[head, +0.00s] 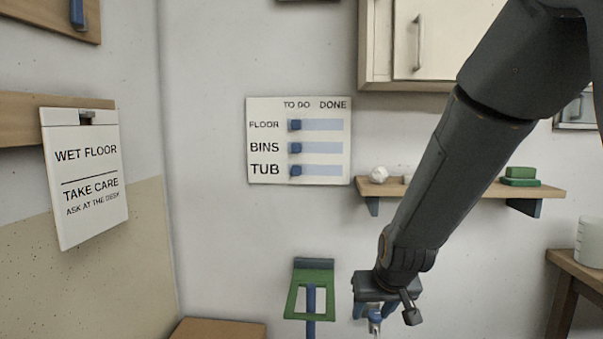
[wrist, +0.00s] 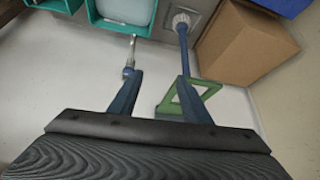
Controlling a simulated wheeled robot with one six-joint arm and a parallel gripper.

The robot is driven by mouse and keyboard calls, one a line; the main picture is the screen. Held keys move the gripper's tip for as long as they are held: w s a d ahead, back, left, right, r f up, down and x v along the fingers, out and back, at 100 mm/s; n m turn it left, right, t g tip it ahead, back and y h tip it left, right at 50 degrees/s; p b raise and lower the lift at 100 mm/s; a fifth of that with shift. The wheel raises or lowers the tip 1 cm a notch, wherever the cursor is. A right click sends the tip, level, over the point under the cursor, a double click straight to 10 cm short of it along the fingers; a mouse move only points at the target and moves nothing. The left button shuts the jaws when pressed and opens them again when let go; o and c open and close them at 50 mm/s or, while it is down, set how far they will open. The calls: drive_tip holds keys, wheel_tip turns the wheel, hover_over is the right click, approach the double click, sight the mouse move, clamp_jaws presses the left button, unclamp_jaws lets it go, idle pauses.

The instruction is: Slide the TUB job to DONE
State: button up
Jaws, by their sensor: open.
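A white job board (head: 270,106) hangs on the back wall in the head view, with rows FLOOR, BINS and TUB under the headings TO DO and DONE. The blue TUB slider (head: 295,170) sits at the left end of the bottom pale-blue track, on the TO DO side. The blue BINS slider (head: 295,147) and FLOOR slider (head: 295,125) are also at the left ends of their tracks. My gripper (head: 384,318) is well below and to the right of the board, apart from it. In the wrist view my gripper (wrist: 160,78) is open, its fingers spread. The board is not in that view.
A shelf (head: 460,190) with a white ball (head: 379,174) and green blocks (head: 520,177) is right of the board. A cupboard (head: 420,45) hangs above. A green frame (head: 314,273) with a blue pole stands left of my gripper. A teal bin (wrist: 98,22) and cardboard box (wrist: 240,45) show in the wrist view.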

drive_tip(key=w+a+r+t, duration=0.2)
drive_tip(key=w+a+r, duration=0.1)
drive_tip(key=w, duration=0.4)
drive_tip(key=w+a+r+t, duration=0.3)
drive_tip(key=w, duration=0.3)
drive_tip(key=w+a+r+t, duration=0.2)
drive_tip(key=w+a+r, duration=0.15)
drive_tip(key=w, duration=0.35)
drive_tip(key=m+t+h+p, duration=0.1)
drive_tip(key=t+h, duration=0.1)
drive_tip(key=t, duration=0.7)
approach(296, 170)
drive_tip(key=shift+p+x, duration=0.95)
drive_tip(key=shift+x, duration=3.2)
drive_tip(key=shift+f, duration=0.1)
clamp_jaws()
